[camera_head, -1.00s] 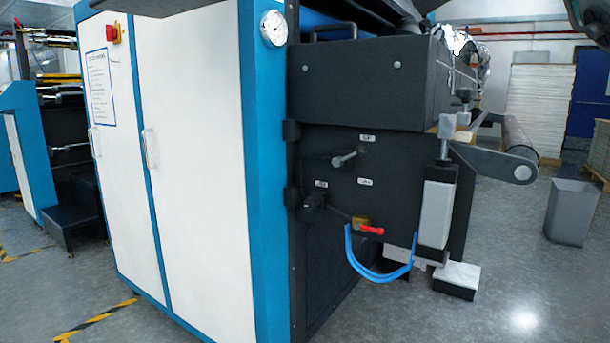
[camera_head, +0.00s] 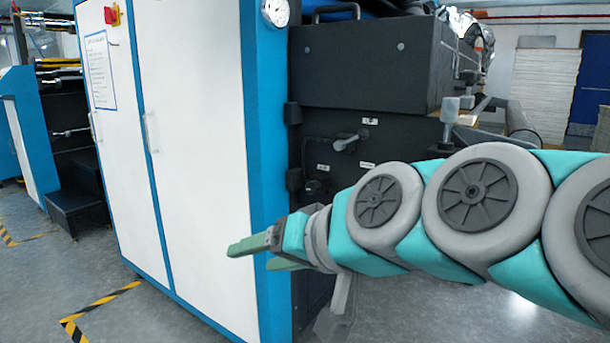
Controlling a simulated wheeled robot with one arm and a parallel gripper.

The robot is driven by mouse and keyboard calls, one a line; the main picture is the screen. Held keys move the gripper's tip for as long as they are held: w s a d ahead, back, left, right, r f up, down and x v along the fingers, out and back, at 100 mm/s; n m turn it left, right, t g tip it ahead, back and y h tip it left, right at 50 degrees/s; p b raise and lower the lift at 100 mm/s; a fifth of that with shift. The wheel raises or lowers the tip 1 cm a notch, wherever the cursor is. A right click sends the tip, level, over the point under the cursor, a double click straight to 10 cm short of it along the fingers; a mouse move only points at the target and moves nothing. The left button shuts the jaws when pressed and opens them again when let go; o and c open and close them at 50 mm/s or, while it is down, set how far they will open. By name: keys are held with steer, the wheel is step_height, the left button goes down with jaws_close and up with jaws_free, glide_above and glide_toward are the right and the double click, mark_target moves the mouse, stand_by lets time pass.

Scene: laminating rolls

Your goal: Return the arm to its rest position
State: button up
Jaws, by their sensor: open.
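My arm (camera_head: 480,200), grey and teal with round joints, reaches in from the right edge across the lower middle of the view. My gripper (camera_head: 252,254) is at its left end, with two green fingers apart and nothing between them. It shows in front of the white cabinet door (camera_head: 205,130) and blue frame of the machine. The arm hides the lower part of the machine's dark side panel (camera_head: 365,75).
A blue and white machine with a dark side unit fills the middle. A dark step (camera_head: 75,205) stands at the left by another blue machine (camera_head: 22,130). Grey floor with yellow-black tape (camera_head: 105,305) is clear at the lower left. A stack of pale sheets (camera_head: 538,85) stands at the back right.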

steer(key=s+d+f+g+h, duration=0.2)
steer(key=s+d+f, duration=0.15)
steer(key=f, duration=0.45)
steer(key=s+d+f+g+h, duration=0.2)
steer(key=d+f, duration=0.2)
steer(key=f, duration=0.4)
steer(key=s+d+f+m+g+h, duration=0.1)
steer(key=s+d+f+g+h, duration=0.3)
steer(key=s+d+f, duration=0.7)
steer(key=shift+s+d+f+g+h, duration=0.35)
steer(key=shift+s+d+g, duration=0.35)
steer(key=shift+s+d, duration=0.3)
steer(key=shift+w, duration=0.15)
steer(key=shift+c, duration=0.2)
